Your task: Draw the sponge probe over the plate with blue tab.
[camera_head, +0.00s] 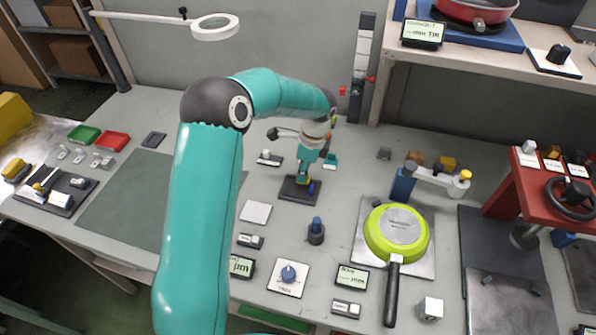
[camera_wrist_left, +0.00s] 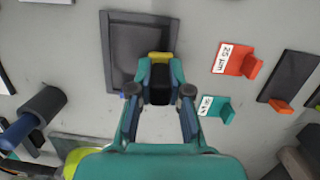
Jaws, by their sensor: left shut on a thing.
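My left gripper (camera_head: 304,172) is shut on the sponge probe, a dark block with a yellow sponge end. In the left wrist view the gripper (camera_wrist_left: 160,88) has its fingers on either side of the probe's dark body (camera_wrist_left: 160,93), and the yellow sponge (camera_wrist_left: 160,57) shows beyond them. The dark plate with the blue tab (camera_head: 290,193) lies below the gripper; it also shows in the left wrist view (camera_wrist_left: 140,32), with the sponge over its lower right part. The blue tab is partly hidden by the gripper. I cannot tell whether the sponge touches the plate. My right gripper is not in view.
A red holder (camera_wrist_left: 236,60) and a teal holder (camera_wrist_left: 216,108) stand right of the plate, with an orange-tabbed dark plate (camera_wrist_left: 289,75) beyond. A dark blue knobbed post (camera_head: 316,233) stands nearer. A green pan (camera_head: 380,235) lies to the right. A grey mat (camera_head: 125,205) is at left.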

